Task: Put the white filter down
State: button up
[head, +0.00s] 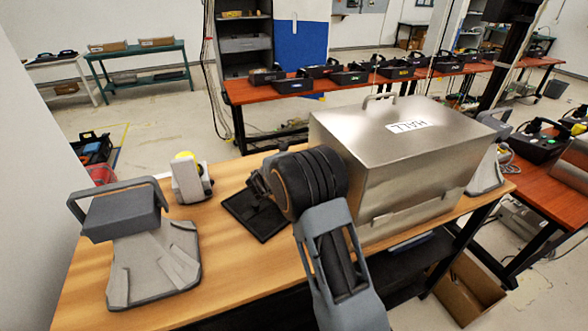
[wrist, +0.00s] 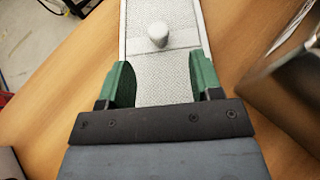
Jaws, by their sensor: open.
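The white filter (wrist: 160,65) shows in the wrist view as a pale, finely meshed panel with a light rim and a small rounded knob. It reaches from the top edge down between the two green fingers of my gripper (wrist: 162,78). The fingers stand apart on either side of it, and its near end is hidden by my gripper body. I cannot tell whether they touch its sides. In the head view my gripper (head: 257,184) is low over the wooden table (head: 235,268), mostly hidden by my wrist. I cannot pick out the filter surely there.
A metal box (head: 405,155) labelled HALL stands close right of my gripper. A pale device (head: 188,182) with a yellow part and a grey stand (head: 150,265) are to the left. The table's front middle is clear.

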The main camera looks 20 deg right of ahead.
jog(key=shift+p+x, duration=1.15)
jog(key=shift+x, duration=2.2)
jog(key=shift+w+a, duration=0.1)
grip_shut()
